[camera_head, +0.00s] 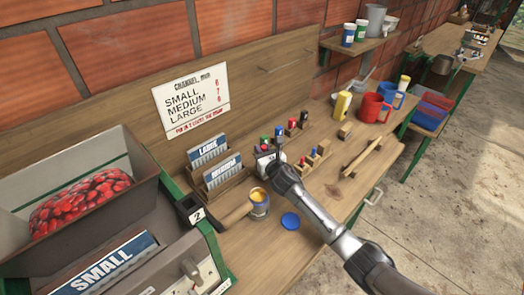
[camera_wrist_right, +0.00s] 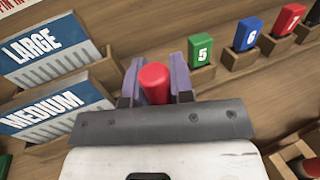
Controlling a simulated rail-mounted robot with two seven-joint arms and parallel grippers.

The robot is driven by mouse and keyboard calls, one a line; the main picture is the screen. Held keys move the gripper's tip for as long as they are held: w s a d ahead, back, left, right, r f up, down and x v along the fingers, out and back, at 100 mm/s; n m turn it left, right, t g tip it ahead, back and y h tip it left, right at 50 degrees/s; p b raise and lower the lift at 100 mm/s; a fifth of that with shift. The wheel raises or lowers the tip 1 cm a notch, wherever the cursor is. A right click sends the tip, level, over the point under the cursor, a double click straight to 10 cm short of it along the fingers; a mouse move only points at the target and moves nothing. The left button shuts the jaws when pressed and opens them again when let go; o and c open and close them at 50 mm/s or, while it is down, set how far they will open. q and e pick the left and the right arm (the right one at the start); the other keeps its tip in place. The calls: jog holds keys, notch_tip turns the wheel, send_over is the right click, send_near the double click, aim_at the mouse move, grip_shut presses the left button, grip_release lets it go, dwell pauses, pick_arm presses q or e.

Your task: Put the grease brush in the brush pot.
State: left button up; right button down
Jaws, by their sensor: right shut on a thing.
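My right gripper (camera_head: 266,155) is over the workbench, beside the MEDIUM card rack. In the right wrist view its jaws (camera_wrist_right: 156,85) are shut on a red, rounded-end thing (camera_wrist_right: 154,84). The rest of that thing is hidden, so I cannot tell whether it is the grease brush. An open tin (camera_head: 259,207) with yellow contents stands on the bench below the gripper. I cannot pick out the brush pot with certainty. My left gripper is not in view.
Numbered blocks, green 5 (camera_wrist_right: 202,50), blue 6 (camera_wrist_right: 247,34) and a red one (camera_wrist_right: 287,20), stand in wooden holders. The bench's front right is mostly clear.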

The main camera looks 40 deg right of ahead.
jog(key=c, duration=1)
grip_release()
jog(key=shift+r, duration=0.15)
jog(key=shift+s, duration=0.35)
jog(key=p+v, duration=0.2)
jog(key=v, duration=0.9)
jog(key=shift+s, duration=0.15)
